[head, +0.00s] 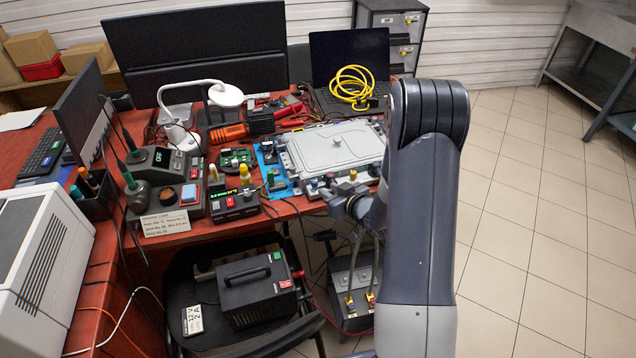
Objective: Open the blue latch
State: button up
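A grey metal housing (305,150) lies on a blue mat (268,172) on the red workbench. Small fittings sit along its front edge. One of them looks blue (314,183), but it is too small to tell whether it is the blue latch or whether it is open. My arm comes up on the right and bends down toward the housing's front edge. My gripper (345,205) is around there, just in front of the fittings. Its fingers are too small and partly hidden by my arm. I cannot tell whether they touch anything.
A white lamp (185,110), a soldering station (158,172) and a small power unit (234,200) crowd the bench left of the housing. A laptop (348,60) with a coiled yellow cable (352,88) stands behind. A chair holds a black box (258,290). Floor is clear at right.

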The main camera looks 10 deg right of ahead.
aim_at(319, 185)
jog(key=x, duration=0.6)
jog(key=shift+w+f+p, duration=0.1)
jog(key=shift+w+p, duration=0.05)
jog(key=shift+p, duration=0.15)
grip_shut()
